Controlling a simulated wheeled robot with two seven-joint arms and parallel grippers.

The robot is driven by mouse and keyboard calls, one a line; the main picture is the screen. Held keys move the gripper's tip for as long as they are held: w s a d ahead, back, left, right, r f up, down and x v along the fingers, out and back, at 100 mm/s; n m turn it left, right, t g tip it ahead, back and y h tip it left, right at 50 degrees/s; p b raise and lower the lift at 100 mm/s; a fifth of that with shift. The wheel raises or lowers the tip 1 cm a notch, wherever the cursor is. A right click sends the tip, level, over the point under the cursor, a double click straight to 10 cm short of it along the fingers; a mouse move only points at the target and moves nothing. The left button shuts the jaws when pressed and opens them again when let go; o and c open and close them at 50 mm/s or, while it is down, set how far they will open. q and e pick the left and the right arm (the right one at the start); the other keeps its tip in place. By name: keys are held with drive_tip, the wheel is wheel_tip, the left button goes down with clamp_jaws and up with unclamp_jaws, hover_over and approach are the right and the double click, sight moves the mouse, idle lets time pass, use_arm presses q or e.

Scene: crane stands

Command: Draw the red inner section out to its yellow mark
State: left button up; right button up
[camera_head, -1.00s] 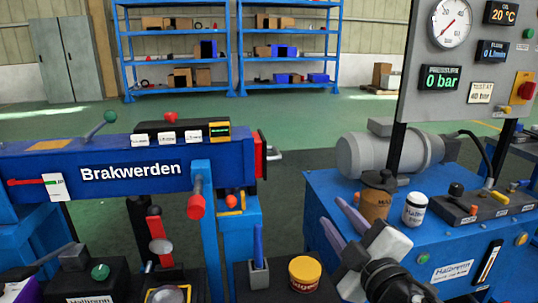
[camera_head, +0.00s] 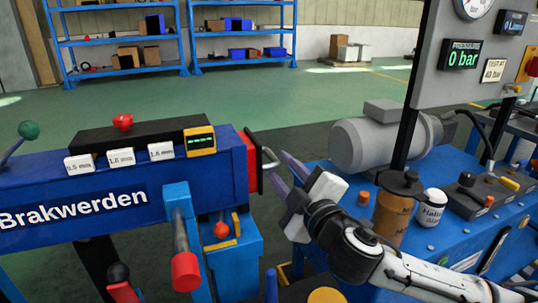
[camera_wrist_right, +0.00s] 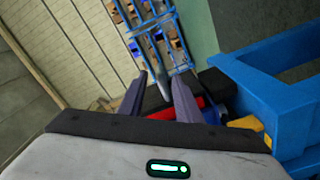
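The red inner section (camera_head: 253,162) shows as a short red block at the right end of the blue beam (camera_head: 90,195). A bent metal handle (camera_head: 269,158) sticks out from its dark end plate. No yellow mark can be made out on it. My right gripper (camera_head: 278,168) is open, its two purple-grey fingers pointing left, close to the handle. I cannot tell whether they touch it. In the right wrist view the fingers (camera_wrist_right: 160,92) are apart, with red (camera_wrist_right: 187,108) and black parts beyond them. My left gripper is not in view.
A blue bench (camera_head: 430,240) on the right carries a grey motor (camera_head: 365,145), a brown bottle (camera_head: 395,210), a white jar (camera_head: 430,207) and a control box (camera_head: 480,195). A red-ended lever (camera_head: 185,270) stands before the beam. Open green floor lies behind.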

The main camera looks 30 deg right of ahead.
sight(271, 153)
drive_tip(key=x, duration=0.6)
drive_tip(key=shift+w, duration=0.35)
clamp_jaws()
drive_tip(key=shift+d+r, duration=0.1)
